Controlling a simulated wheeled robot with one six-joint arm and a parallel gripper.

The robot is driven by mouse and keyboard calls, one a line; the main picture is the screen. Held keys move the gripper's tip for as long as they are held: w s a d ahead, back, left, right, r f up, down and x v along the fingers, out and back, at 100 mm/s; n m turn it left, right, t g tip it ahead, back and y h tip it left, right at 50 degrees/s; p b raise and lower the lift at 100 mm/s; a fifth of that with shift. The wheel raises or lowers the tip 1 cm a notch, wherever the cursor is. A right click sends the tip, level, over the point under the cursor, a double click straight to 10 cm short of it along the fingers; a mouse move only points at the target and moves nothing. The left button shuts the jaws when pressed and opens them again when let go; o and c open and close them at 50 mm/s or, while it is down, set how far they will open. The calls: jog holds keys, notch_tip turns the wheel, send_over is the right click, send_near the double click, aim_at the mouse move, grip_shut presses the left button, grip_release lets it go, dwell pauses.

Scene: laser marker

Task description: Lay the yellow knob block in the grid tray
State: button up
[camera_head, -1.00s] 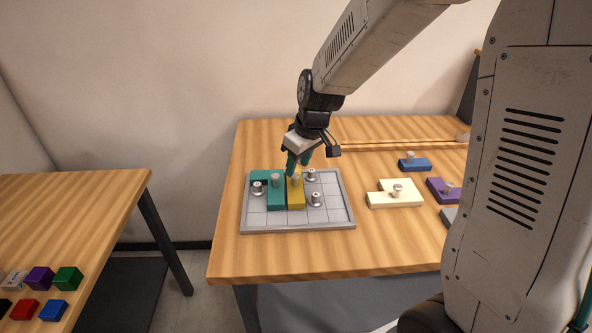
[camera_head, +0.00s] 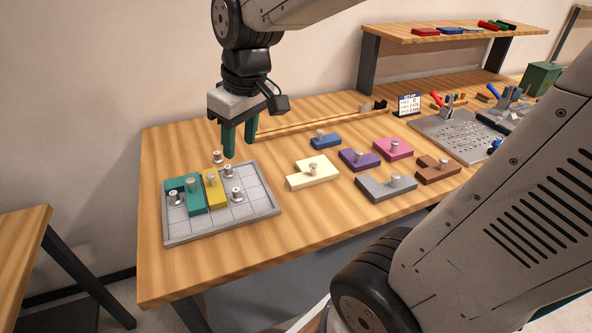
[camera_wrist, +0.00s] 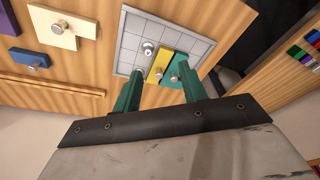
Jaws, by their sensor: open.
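The yellow knob block (camera_head: 211,190) lies in the grid tray (camera_head: 250,216), against the right side of the teal block (camera_head: 187,199). Its silver knob points up. My gripper (camera_head: 239,150) is open and empty, above and behind the tray's back edge, clear of the block. In the wrist view, the yellow block (camera_wrist: 158,68) and the tray (camera_wrist: 193,40) show beyond my two green fingers (camera_wrist: 160,82). Part of the teal block (camera_wrist: 178,68) is hidden by a finger.
Silver round pegs stand in the tray beside the blocks. Another silver peg (camera_head: 217,157) is at the back edge. Cream (camera_head: 313,173), blue, purple, pink, grey and brown knob blocks lie to the right on the table. Bare wood lies in front of them.

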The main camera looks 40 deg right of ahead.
jog(key=s+d+m+g+h, duration=0.1)
jog(key=s+m, duration=0.2)
jog(key=s, duration=1.2)
jog(key=shift+s+d, duration=0.15)
jog(key=shift+s, duration=0.05)
